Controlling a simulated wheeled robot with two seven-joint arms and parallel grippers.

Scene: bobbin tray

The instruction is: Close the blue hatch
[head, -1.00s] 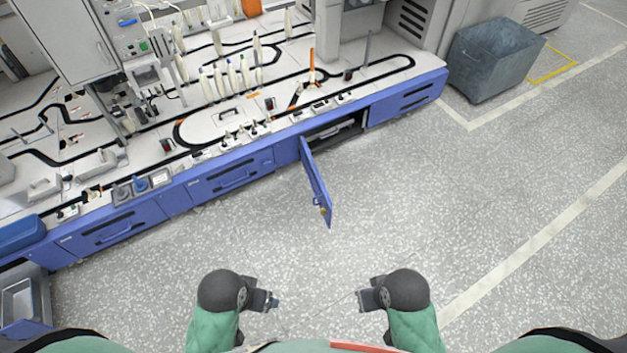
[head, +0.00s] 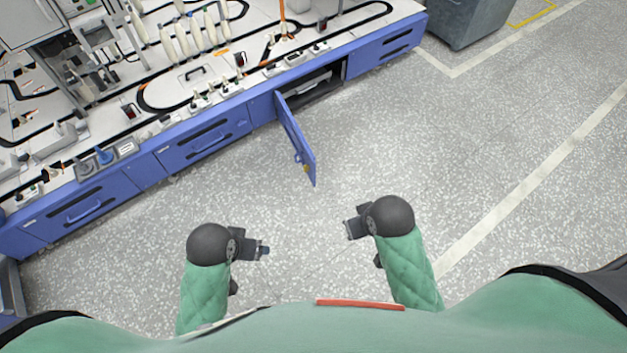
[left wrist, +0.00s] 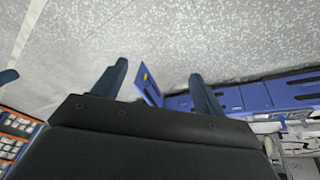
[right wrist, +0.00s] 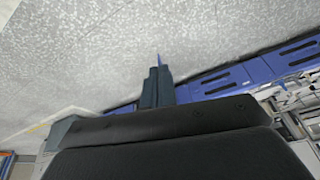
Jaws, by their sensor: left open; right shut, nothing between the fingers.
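The blue hatch (head: 297,143) stands swung open from the front of the blue bench, with a dark opening (head: 312,88) beside its hinge side. It also shows between the fingers' outlines in the left wrist view (left wrist: 150,86), some distance beyond them. My left gripper (head: 264,250) is open and empty, in front of the bench and left of the hatch. My right gripper (head: 349,229) is shut and empty, below and right of the hatch's free end. Its closed fingers (right wrist: 157,88) hide most of the hatch in the right wrist view. Neither gripper touches the hatch.
The blue bench front (head: 205,141) runs diagonally, with other closed panels on both sides of the opening. Its white top (head: 190,95) carries cables, bobbins and small devices. A grey bin (head: 468,20) stands at the upper right. The speckled floor around the hatch is clear.

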